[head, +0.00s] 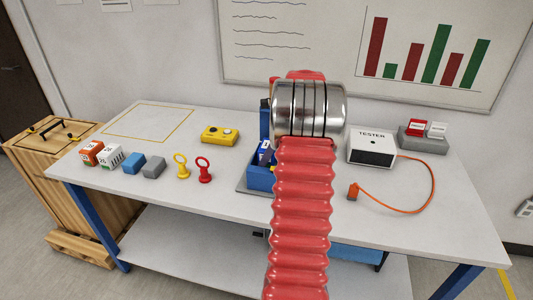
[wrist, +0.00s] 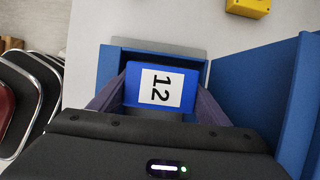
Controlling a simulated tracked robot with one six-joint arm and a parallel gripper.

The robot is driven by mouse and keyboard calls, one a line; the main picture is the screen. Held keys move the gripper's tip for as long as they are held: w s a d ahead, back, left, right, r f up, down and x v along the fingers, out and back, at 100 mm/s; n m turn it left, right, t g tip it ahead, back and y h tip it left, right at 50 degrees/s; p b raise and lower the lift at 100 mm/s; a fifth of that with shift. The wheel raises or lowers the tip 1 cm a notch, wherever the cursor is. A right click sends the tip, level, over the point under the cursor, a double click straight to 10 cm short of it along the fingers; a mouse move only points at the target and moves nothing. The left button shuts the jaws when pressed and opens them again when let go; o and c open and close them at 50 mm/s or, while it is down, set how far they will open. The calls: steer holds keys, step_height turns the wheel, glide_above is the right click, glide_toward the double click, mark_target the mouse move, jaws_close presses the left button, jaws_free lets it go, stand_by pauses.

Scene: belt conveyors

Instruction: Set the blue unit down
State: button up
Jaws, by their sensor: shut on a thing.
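The blue unit (wrist: 143,83) has a white label reading 12 and sits between the two dark fingers of my gripper (wrist: 160,98) in the wrist view. My gripper is shut on it. Around them are the walls of a blue fixture (wrist: 110,68), with a taller blue wall (wrist: 288,85) on the right. In the head view the blue unit (head: 265,152) shows at the open top of the blue fixture (head: 261,180). My red arm hides the gripper and much of the fixture there. Whether the unit touches the fixture floor cannot be told.
A white tester (head: 371,150) with an orange cable stands right of the fixture. The outlined square (head: 148,121) at the back left is empty.

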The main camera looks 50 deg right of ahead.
steer(key=shift+f, duration=0.55)
steer(key=o, duration=1)
steer(key=shift+r, duration=0.1)
steer(key=shift+r, duration=0.2)
steer(key=v, duration=1.2)
steer(key=shift+r, duration=0.3)
